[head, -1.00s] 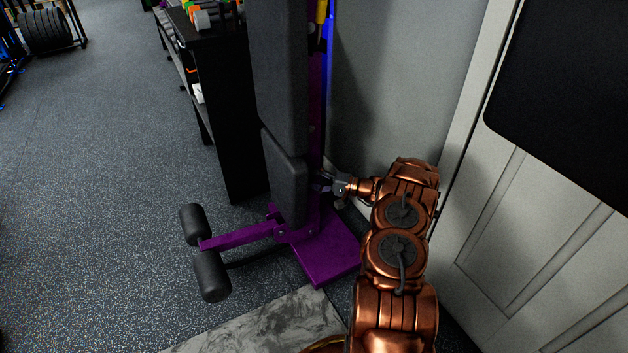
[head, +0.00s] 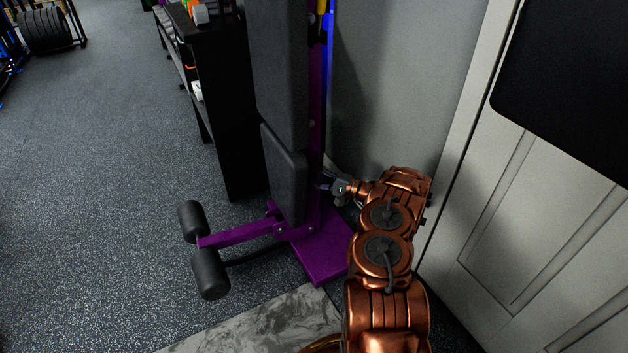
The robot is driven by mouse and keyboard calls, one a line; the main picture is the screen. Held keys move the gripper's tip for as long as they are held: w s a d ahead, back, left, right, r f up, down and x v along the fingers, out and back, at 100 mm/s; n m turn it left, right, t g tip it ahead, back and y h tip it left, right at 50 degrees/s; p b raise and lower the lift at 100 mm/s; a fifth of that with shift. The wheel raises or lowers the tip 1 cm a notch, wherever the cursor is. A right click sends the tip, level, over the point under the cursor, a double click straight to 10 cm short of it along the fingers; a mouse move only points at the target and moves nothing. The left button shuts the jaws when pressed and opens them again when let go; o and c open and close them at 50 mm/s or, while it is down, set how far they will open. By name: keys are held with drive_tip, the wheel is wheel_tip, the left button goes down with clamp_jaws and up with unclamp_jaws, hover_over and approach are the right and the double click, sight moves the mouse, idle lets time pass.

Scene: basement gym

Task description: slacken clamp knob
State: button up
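A folded bench with dark pads (head: 284,170) and a purple frame (head: 318,250) stands upright beside the grey wall. My gripper (head: 326,185) is at the right side of the bench's purple upright, behind the lower pad's edge, at the end of my copper arm. The clamp knob cannot be made out; the gripper and the frame cover that spot. The fingertips are small and dark against the frame, so I cannot tell whether they are closed on anything.
A black shelf (head: 230,140) stands left of the bench. Black foam rollers (head: 210,274) stick out at the lower left on a purple bar. A white panelled door (head: 530,240) is close on the right. The speckled floor (head: 110,190) at left is clear.

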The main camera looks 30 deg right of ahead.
idle(0.4)
drive_tip(key=o, duration=1.2)
drive_tip(key=shift+c, duration=0.2)
drive_tip(key=v, duration=1.2)
drive_tip(key=shift+f, duration=0.2)
